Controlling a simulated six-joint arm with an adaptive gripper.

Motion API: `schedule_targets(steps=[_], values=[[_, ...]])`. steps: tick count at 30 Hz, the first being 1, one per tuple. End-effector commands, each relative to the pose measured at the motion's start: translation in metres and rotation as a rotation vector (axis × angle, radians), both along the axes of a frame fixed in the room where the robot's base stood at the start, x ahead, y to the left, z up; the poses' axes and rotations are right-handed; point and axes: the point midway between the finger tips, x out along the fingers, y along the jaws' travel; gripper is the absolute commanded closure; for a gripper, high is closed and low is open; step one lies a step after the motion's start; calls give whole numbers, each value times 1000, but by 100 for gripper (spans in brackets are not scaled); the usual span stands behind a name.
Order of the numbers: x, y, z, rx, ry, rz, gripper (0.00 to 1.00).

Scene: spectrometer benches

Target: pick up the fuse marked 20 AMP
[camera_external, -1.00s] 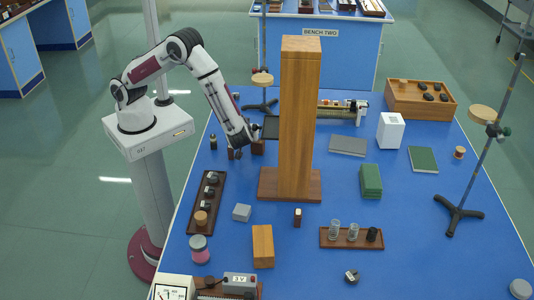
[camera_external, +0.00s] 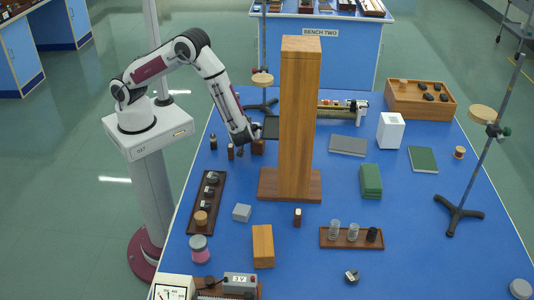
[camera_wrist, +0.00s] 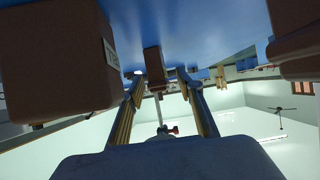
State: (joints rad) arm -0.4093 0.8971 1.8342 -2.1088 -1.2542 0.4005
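Small brown blocks, which look like the fuses, stand by my gripper at the far left of the blue bench. One (camera_external: 231,152) is left of the fingers and another (camera_external: 258,147) is right of them. In the wrist view, my gripper (camera_wrist: 160,76) has its two fingers apart. A small brown block (camera_wrist: 154,62) shows between the fingertips; I cannot tell whether they touch it. A large brown block (camera_wrist: 60,60) at left carries a white label (camera_wrist: 111,53), too slanted to read surely. In the external view, my gripper (camera_external: 241,150) is low over the bench. No 20 AMP marking is legible.
A tall wooden pillar (camera_external: 300,120) on a wide base stands just right of my gripper, with a dark plate (camera_external: 271,127) beside it. A small dark bottle (camera_external: 213,142) is at left. Another small brown block (camera_external: 297,218) stands in front of the pillar.

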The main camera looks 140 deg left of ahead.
Motion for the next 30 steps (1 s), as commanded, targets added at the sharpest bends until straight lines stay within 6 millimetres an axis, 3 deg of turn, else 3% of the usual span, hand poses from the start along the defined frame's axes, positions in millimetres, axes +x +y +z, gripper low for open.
schedule_targets(steps=[10,11,15,30], values=[[0,0,0,0,0,0,63],[0,0,0,0,0,0,66],[0,0,0,0,0,0,100],[0,0,4,0,0,0,100]])
